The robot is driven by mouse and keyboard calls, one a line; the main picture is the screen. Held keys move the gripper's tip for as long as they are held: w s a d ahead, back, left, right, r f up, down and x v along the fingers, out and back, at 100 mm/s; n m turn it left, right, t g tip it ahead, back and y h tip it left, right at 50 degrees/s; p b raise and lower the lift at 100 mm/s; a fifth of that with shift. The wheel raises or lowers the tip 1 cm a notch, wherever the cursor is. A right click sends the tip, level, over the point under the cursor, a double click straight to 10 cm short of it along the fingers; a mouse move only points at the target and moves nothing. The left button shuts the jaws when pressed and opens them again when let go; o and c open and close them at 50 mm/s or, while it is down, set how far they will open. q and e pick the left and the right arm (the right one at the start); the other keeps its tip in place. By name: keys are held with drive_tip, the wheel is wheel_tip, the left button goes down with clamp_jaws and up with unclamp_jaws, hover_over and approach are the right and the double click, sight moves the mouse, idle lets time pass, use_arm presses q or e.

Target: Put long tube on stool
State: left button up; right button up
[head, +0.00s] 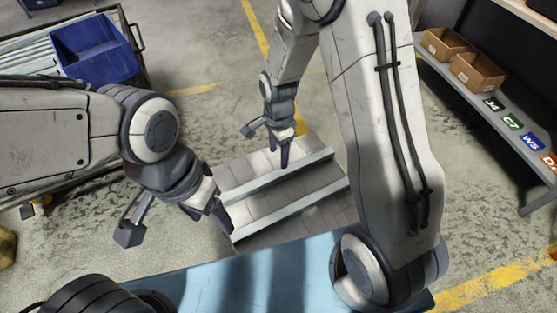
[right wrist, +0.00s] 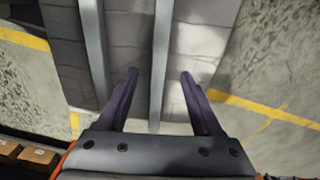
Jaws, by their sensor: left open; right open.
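A low grey-white patched surface (head: 262,166), possibly the stool, stands on the floor in the middle of the head view; it also shows in the right wrist view (right wrist: 130,25). Two long pale grey bars lie across it side by side, a far one (head: 305,162) and a near one (head: 292,208). I cannot tell which is the long tube. My right gripper (head: 279,152) is open and empty above the bars; in the right wrist view one bar (right wrist: 161,60) shows between its fingers (right wrist: 157,85). My left gripper (head: 221,213) is open at the bars' left ends; contact is unclear.
A blue bin (head: 95,47) sits on a cart at the upper left. A shelf with cardboard boxes (head: 477,72) and labels stands at the right. My blue base top is at the bottom. Concrete floor (head: 205,110) with yellow lines is clear around the patched surface.

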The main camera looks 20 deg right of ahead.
drive_tip(key=s+a+r+n, duration=0.6)
drive_tip(key=s+r+n, duration=0.25)
drive_tip(key=r, duration=0.25)
drive_tip(key=s+a+r+n, duration=0.1)
drive_tip(key=s+r+n, duration=0.1)
drive_tip(key=s+n, duration=0.4)
drive_tip(key=s+a+r+n+y, duration=0.1)
drive_tip(key=s+r+n, duration=0.2)
drive_tip(key=s+n, duration=0.4)
drive_tip(key=shift+s+r+n, duration=0.15)
drive_tip(key=shift+r+n, duration=0.1)
drive_tip(key=shift+n, duration=0.4)
